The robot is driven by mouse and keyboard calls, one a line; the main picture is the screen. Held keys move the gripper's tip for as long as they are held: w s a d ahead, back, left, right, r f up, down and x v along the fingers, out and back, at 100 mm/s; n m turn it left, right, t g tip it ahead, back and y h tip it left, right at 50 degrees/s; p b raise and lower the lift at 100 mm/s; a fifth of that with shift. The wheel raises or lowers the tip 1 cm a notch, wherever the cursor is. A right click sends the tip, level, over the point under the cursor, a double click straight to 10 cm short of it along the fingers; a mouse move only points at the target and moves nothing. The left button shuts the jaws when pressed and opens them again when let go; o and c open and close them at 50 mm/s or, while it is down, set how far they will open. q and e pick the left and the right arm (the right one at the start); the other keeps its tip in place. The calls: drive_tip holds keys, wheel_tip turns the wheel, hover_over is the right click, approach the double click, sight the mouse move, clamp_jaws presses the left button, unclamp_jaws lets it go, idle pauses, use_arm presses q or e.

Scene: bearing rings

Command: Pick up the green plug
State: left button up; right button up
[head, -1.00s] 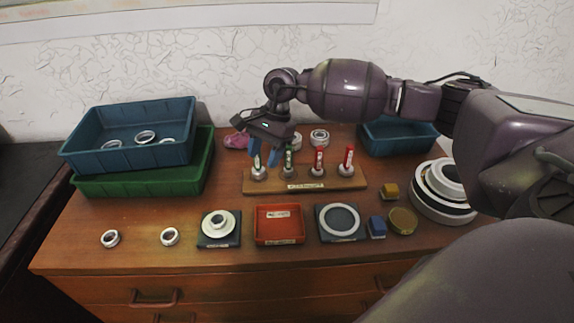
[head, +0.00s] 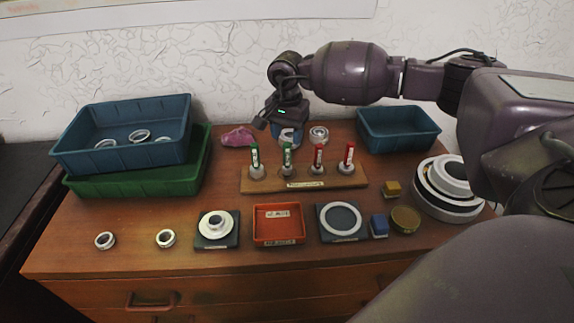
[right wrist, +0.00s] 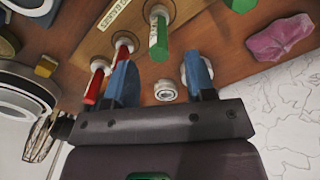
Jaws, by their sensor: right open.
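Two green plugs stand upright in a wooden rack (head: 329,182): the left green plug (head: 254,156) and the second green plug (head: 287,156). In the right wrist view the second green plug (right wrist: 159,38) appears between and beyond my fingers, and the other (right wrist: 240,4) is cut off at the top edge. My right gripper (head: 287,134) is open and empty, behind the rack near the second green plug. Its blue fingers (right wrist: 160,70) are apart and hold nothing. Two red plugs (head: 319,157) (head: 348,155) stand to the right in the same rack. My left gripper is not in view.
A white ring (head: 319,134) and a pink object (head: 239,137) lie behind the rack. Blue (head: 180,150) and green (head: 200,165) bins are stacked at left; another blue bin (head: 400,139) is at back right. A red tray (head: 279,239) sits in front.

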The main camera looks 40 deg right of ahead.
sight(288, 143)
wheel_tip(288, 143, down, 5)
drive_tip(key=shift+r, duration=0.1)
clamp_jaws()
idle(0.3)
